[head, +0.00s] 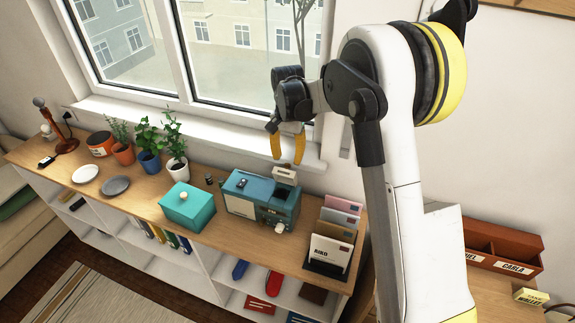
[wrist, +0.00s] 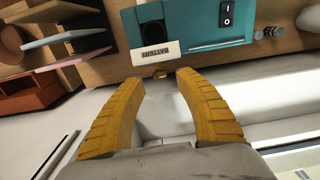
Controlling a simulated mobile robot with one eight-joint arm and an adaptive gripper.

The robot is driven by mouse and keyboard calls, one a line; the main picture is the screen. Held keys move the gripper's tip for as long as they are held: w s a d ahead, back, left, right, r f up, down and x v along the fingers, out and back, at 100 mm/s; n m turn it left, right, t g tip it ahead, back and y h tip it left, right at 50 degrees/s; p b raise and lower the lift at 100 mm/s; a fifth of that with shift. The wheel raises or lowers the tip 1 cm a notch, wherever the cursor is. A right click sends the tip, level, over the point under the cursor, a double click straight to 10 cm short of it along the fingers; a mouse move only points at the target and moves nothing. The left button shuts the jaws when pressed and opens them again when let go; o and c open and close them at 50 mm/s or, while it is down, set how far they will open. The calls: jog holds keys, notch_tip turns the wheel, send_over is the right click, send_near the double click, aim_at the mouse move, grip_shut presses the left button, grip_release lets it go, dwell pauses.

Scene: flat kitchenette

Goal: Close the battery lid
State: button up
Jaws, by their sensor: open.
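My gripper (head: 288,160) is open and empty, with yellow fingers pointing down, above and behind the lid. In the wrist view my gripper (wrist: 161,77) has its fingertips apart on either side below the lid, not visibly touching it.
A letter rack (head: 325,268) with several cards stands right of the machine. A teal box (head: 188,206) is to its left, with potted plants (head: 175,150) beyond. The window sill (head: 215,125) runs behind. Small metal knobs (wrist: 268,32) show beside the machine.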

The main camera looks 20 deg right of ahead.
jog(key=shift+f, duration=1.6)
